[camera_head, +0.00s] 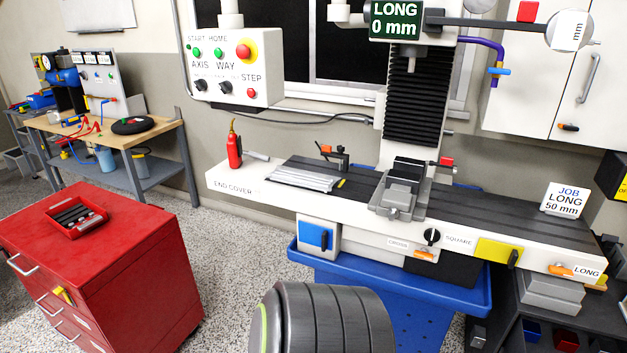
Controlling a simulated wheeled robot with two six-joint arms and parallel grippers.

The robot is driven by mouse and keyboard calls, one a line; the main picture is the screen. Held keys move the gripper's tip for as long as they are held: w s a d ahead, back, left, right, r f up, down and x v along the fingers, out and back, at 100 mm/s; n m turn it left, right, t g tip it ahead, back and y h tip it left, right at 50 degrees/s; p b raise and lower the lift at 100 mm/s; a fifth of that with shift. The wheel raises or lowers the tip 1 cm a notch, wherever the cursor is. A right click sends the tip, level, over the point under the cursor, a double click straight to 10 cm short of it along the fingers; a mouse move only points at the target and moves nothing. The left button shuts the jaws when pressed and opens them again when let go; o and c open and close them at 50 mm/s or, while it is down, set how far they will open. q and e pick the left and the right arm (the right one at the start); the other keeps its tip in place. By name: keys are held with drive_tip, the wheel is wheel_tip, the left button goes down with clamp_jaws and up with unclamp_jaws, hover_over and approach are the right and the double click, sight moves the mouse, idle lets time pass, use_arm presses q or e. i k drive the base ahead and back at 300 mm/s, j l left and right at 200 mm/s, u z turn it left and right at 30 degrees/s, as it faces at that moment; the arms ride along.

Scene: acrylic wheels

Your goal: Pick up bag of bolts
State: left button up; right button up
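I cannot make out a bag of bolts anywhere in the head view. A red tray (91,228) holding several dark bars sits on the red drawer cabinet (130,262) at the left. At the lower right, small blue and red bins (533,331) stand on a dark shelf, and their contents are too small to tell. Neither my left nor my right gripper shows. Only a thick dark grey part of my arm rises at the bottom centre, hiding some floor and part of the machine's blue base.
A long white milling machine (300,209) with a dark table spans the centre and right, above a blue base (390,310). A red bottle (234,150) stands at its left end. A wooden workbench (158,128) is at the back left. Speckled floor (235,240) is clear between cabinet and machine.

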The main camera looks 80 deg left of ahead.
sight(307, 179)
drive_tip(key=u, duration=2.85)
drive_tip(key=i, duration=0.15)
drive_tip(key=l+z, duration=0.05)
drive_tip(key=l, duration=0.05)
